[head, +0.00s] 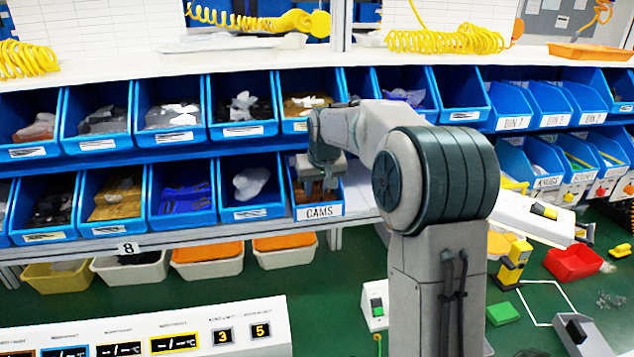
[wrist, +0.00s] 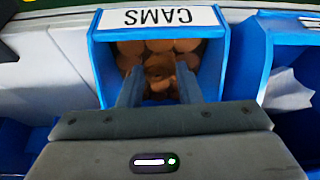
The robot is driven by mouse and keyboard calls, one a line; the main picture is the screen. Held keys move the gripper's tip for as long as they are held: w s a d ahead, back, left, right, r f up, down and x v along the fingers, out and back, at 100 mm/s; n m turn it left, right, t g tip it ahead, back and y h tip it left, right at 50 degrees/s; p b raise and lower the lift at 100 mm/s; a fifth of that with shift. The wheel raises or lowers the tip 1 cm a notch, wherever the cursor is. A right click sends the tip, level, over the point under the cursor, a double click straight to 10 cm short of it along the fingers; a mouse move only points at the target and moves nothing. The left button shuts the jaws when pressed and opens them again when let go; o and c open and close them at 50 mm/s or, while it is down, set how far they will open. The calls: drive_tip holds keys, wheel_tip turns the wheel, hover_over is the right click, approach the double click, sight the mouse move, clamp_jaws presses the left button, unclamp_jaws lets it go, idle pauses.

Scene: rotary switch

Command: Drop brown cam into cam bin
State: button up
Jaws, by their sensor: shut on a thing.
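The cam bin (head: 319,211) is a blue bin with a white CAMS label, in the lower row of the rack in the head view. In the wrist view the cam bin (wrist: 214,68) appears upside down, with several round brown cams lying in it. My gripper (head: 318,186) is at the mouth of this bin, pointing down into it. In the wrist view my gripper (wrist: 158,80) is shut on a brown cam (wrist: 158,68), which shows between the fingertips. The held cam blends with the cams behind it, so I cannot tell whether it touches them.
A neighbouring blue bin (head: 249,190) with a pale part stands left of the cam bin. The upper row of bins (head: 240,130) sits just above my gripper. Orange and white trays (head: 285,257) are below the shelf.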

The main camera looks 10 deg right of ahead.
drive_tip(key=shift+f, duration=0.2)
drive_tip(key=shift+f+b, duration=0.5)
drive_tip(key=shift+b, duration=0.1)
drive_tip(key=o, duration=1)
drive_tip(key=shift+r, duration=0.1)
